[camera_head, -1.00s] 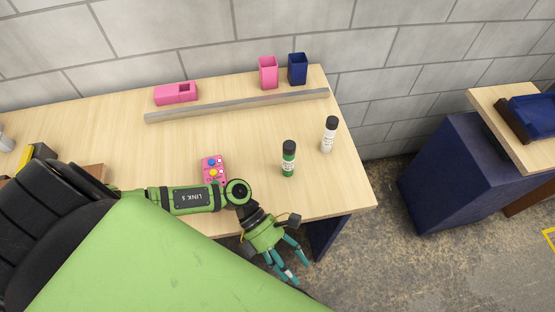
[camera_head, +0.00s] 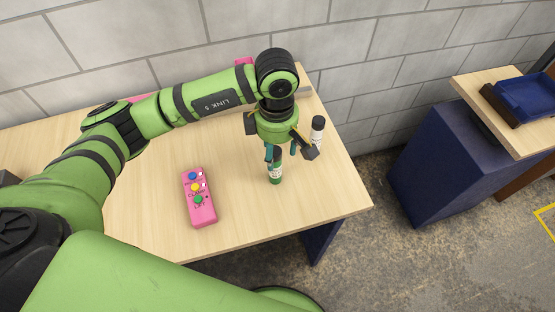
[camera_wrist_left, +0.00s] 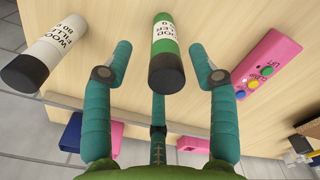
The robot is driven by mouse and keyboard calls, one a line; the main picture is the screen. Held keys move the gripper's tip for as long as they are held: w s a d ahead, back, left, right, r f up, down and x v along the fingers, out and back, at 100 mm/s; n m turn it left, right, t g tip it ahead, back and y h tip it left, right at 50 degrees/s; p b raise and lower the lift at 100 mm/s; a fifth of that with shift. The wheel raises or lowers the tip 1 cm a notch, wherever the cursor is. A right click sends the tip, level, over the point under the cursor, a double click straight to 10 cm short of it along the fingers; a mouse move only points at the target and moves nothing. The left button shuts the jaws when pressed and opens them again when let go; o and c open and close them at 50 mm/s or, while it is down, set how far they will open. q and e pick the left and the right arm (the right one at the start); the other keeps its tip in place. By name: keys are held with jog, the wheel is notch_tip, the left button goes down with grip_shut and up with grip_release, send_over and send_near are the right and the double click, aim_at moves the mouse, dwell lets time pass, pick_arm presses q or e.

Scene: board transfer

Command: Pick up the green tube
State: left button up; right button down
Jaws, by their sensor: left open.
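The green tube (camera_head: 275,172) stands upright on the wooden table, its upper part hidden behind my left gripper (camera_head: 273,152) in the head view. In the left wrist view the green tube (camera_wrist_left: 165,50), with a black cap and white label, lies between the spread teal fingers of my left gripper (camera_wrist_left: 163,75). The fingers are open and do not visibly close on it. My right gripper is not in view.
A white tube with a black cap (camera_head: 317,131) stands close by on the right. A pink box with coloured buttons (camera_head: 199,198) lies to the left. The table's front edge is near. A blue tray (camera_head: 527,98) sits on another table at far right.

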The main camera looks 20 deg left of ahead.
aim_at(275, 164)
pick_arm(q)
jog(key=f+p, duration=0.1)
jog(key=f, duration=0.1)
jog(key=f+p, duration=0.2)
jog(key=f, duration=0.1)
jog(key=shift+s+a+f, duration=0.1)
jog(key=shift+s+f, duration=0.05)
jog(key=shift+s, duration=0.05)
jog(key=shift+s+a, duration=0.1)
grip_shut()
